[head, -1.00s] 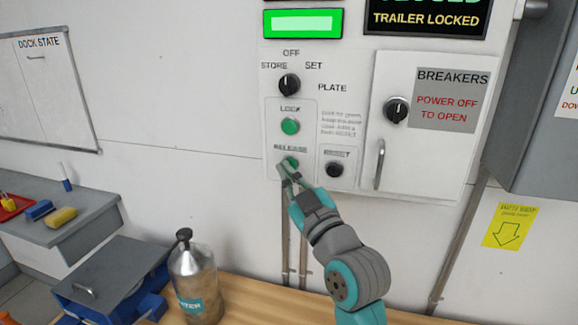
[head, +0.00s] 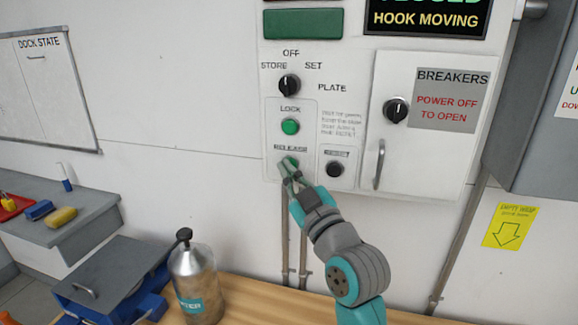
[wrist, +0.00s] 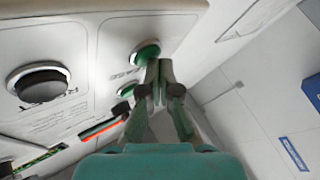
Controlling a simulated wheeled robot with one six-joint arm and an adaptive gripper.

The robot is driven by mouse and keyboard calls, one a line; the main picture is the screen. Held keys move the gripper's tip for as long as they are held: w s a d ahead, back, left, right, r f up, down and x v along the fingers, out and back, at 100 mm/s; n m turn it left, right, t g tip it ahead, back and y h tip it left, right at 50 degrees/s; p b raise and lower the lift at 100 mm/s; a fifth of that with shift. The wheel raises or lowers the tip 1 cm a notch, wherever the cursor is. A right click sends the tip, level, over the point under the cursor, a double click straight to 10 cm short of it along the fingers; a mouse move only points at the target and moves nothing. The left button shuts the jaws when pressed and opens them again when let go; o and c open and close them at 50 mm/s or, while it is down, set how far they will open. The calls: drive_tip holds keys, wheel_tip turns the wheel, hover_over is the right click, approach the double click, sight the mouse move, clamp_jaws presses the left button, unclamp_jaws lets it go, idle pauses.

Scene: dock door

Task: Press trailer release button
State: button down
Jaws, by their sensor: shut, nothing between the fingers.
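The green release button (head: 288,161) is on the white control panel (head: 352,150), under the word RELEASE. My gripper (head: 287,175) is shut and empty, with its fingertips at this button and partly covering it. In the wrist view, my gripper (wrist: 158,82) has its closed fingertips at the edge of the green release button (wrist: 146,52); I cannot tell how far it is pressed in. The display (head: 428,19) at the top reads HOOK MOVING. The green lamp panel (head: 303,23) is dark green, unlit.
The green LOCK button (head: 290,127) is above, and a black reset button (head: 335,169) is to the right. The breaker door (head: 410,155) has a handle. A metal bottle (head: 195,275) stands on the wooden bench (head: 255,300) below.

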idle(0.6)
drive_tip(key=shift+s+a, duration=0.15)
drive_tip(key=shift+s, duration=0.6)
drive_tip(key=shift+s+a, duration=0.2)
drive_tip(key=shift+s, duration=0.6)
drive_tip(key=shift+s+a, duration=0.25)
drive_tip(key=shift+s, duration=0.55)
drive_tip(key=shift+s+a, duration=0.2)
drive_tip(key=shift+s, duration=0.6)
